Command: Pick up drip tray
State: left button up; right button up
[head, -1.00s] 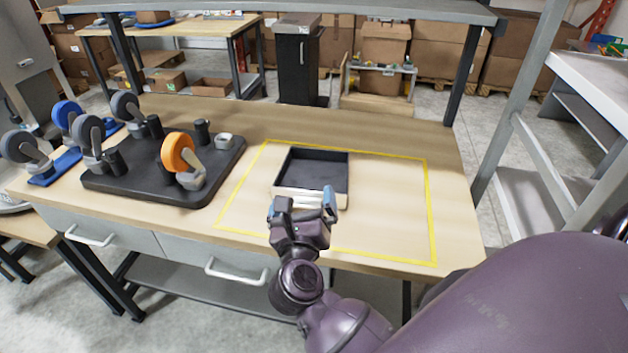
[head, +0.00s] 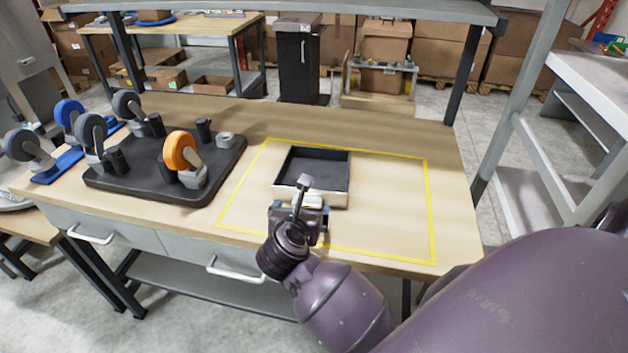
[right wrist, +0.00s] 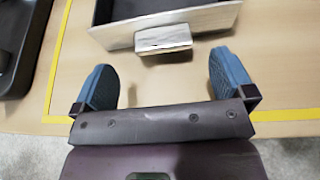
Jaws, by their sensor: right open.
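The drip tray (head: 320,172) is a shallow, dark-lined box with a pale front wall, empty, lying flat on the workbench inside a yellow outline. In the right wrist view, its pale front (right wrist: 190,20) carries a short block-like handle (right wrist: 163,40). My right gripper (head: 302,209) is at the tray's near side and hides part of its front in the head view. In the right wrist view, the gripper (right wrist: 164,70) is open and empty, its blue fingers apart, with the handle lying between and just beyond their tips. My left gripper is not in view.
Left of the tray, a black board (head: 135,182) holds several caster wheels, one of them orange (head: 181,151). Blue-based casters (head: 57,166) stand further left. The yellow-outlined area (head: 390,195) right of the tray is clear. A bench post (head: 510,110) rises at the right.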

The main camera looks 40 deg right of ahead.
aim_at(307, 202)
jog(key=shift+x, duration=2.55)
jog(key=shift+s, duration=0.15)
jog(key=c, duration=1.6)
